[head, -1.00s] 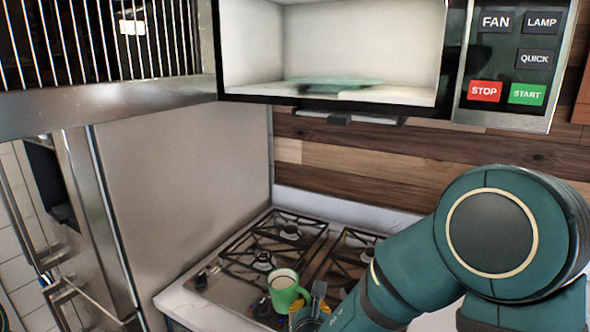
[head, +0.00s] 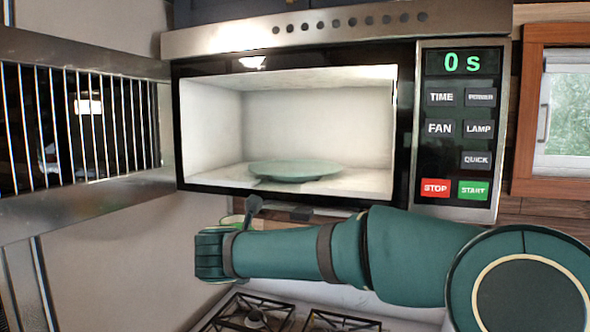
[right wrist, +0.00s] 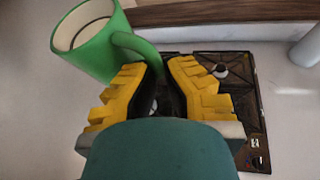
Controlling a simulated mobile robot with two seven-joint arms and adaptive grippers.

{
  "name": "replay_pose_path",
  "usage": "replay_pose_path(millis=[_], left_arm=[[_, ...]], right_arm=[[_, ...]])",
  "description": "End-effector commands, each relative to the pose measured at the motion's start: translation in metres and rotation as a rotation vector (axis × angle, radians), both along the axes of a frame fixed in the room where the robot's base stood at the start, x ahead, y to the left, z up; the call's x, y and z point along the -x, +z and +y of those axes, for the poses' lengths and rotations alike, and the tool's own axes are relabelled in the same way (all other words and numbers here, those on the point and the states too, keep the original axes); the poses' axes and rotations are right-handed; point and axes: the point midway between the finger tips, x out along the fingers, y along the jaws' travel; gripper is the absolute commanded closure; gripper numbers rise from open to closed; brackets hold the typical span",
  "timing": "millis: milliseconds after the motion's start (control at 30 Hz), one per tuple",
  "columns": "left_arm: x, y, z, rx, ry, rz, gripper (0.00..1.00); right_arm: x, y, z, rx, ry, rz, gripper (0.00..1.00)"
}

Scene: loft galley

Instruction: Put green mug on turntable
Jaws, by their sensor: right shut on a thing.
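The green mug (right wrist: 95,45) is in the right wrist view, upper left, with its opening and pale inside showing. My right gripper (right wrist: 160,68), with yellow fingers, is shut on the mug's handle. In the head view only a sliver of the mug (head: 232,219) shows above my right wrist; the fingers are hidden there. The turntable (head: 295,171) is a pale green glass disc inside the open microwave (head: 320,115), with nothing on it. The mug is in front of the microwave and lower than its floor. My left gripper is not in view.
The microwave door (head: 85,105), with a barred window, stands open at the left. The button panel (head: 460,130) is right of the cavity and reads 0 s. The stovetop (head: 265,315) lies below. A wood-framed window (head: 565,105) is at the far right.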

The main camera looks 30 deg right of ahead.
Motion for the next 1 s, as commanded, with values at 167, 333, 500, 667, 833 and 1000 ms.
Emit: replay_pose_path(millis=[167, 333, 500, 667, 833, 1000], left_arm=[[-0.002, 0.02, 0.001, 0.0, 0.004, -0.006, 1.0], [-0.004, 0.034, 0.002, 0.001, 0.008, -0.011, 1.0], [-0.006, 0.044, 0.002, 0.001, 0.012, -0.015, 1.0], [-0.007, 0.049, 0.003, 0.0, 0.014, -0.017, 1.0], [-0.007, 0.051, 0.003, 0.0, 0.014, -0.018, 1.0], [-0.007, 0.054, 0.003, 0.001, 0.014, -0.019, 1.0]], right_arm=[[0.006, 0.08, -0.015, -0.011, -0.032, -0.017, 1.0], [0.018, 0.146, -0.025, -0.021, -0.024, -0.024, 1.0], [0.032, 0.198, -0.031, -0.026, 0.008, -0.029, 1.0], [0.042, 0.226, -0.035, -0.028, 0.034, -0.029, 1.0], [0.042, 0.237, -0.039, -0.028, 0.047, -0.027, 1.0], [0.027, 0.237, -0.058, -0.028, 0.046, -0.026, 1.0]])
